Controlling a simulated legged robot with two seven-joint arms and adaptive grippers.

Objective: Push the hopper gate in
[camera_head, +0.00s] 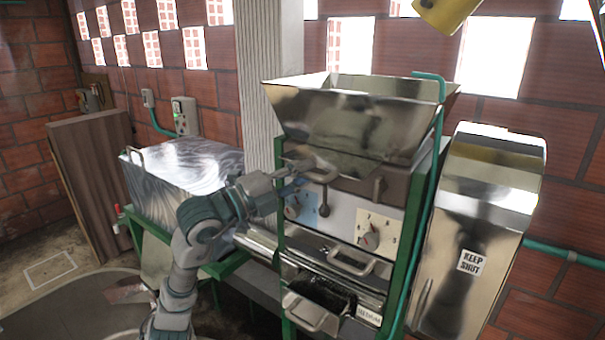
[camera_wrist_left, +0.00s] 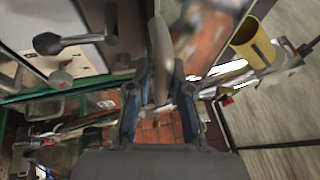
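My left gripper (camera_head: 290,182) is at the left side of this handle. In the left wrist view the two fingers (camera_wrist_left: 160,105) stand apart, with a curved grey piece that looks like the handle (camera_wrist_left: 161,50) running between or just beyond them. I cannot tell whether they touch it. My right gripper is in neither view.
A green pipe (camera_head: 428,170) and a steel housing (camera_head: 480,220) stand to the right. A yellow cylinder (camera_head: 445,12) hangs at the top. A steel box (camera_head: 185,175) is at left.

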